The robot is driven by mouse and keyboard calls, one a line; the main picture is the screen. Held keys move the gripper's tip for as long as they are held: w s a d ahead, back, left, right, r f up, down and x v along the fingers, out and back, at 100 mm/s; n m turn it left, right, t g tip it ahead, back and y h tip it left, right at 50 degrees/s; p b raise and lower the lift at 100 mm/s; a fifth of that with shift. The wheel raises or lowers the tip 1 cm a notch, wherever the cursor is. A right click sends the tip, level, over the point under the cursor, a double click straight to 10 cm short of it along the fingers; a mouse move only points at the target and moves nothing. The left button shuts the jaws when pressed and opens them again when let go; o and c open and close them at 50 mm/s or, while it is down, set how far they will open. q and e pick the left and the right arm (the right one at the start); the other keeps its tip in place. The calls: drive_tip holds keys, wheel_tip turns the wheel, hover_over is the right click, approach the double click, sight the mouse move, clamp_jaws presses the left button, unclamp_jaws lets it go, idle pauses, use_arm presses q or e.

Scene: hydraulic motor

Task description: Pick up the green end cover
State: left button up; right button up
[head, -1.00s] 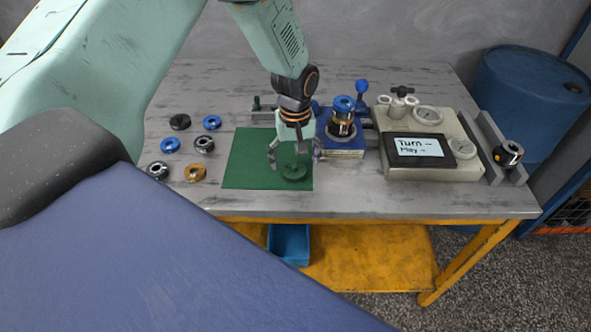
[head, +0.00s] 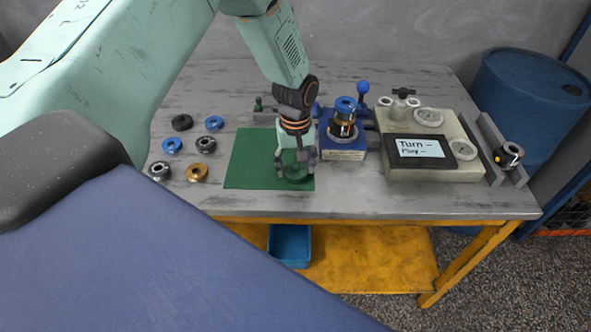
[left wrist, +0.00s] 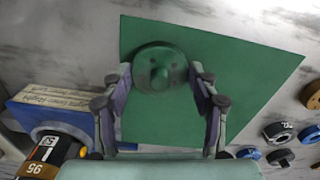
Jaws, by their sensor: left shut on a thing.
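The green end cover (head: 297,172) is a round disc on the green mat (head: 247,165), near the mat's right side. In the left wrist view the green end cover (left wrist: 158,68) shows a raised hub at its middle and lies between the fingertips. My left gripper (head: 296,167) comes down on it from above. In the left wrist view my left gripper (left wrist: 160,80) has its fingers closed in on both sides of the cover's rim. The cover appears still at mat level. My right gripper is not in view.
Several loose rings and covers, such as the orange one (head: 197,172), lie left of the mat. A blue fixture (head: 343,150) holding a motor stands close to the right. A beige panel with gauges (head: 432,168) is further right.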

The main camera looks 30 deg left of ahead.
sight(296, 165)
use_arm(q)
drive_tip(key=shift+w, duration=0.1)
drive_tip(key=c, duration=0.4)
wheel_tip(296, 165, up, 10)
drive_tip(key=shift+f+p, duration=0.25)
drive_tip(key=shift+p, duration=0.25)
drive_tip(key=shift+r, duration=0.25)
drive_tip(key=shift+r, duration=0.15)
drive_tip(key=shift+r+p, duration=0.65)
drive_tip(key=shift+p, duration=0.4)
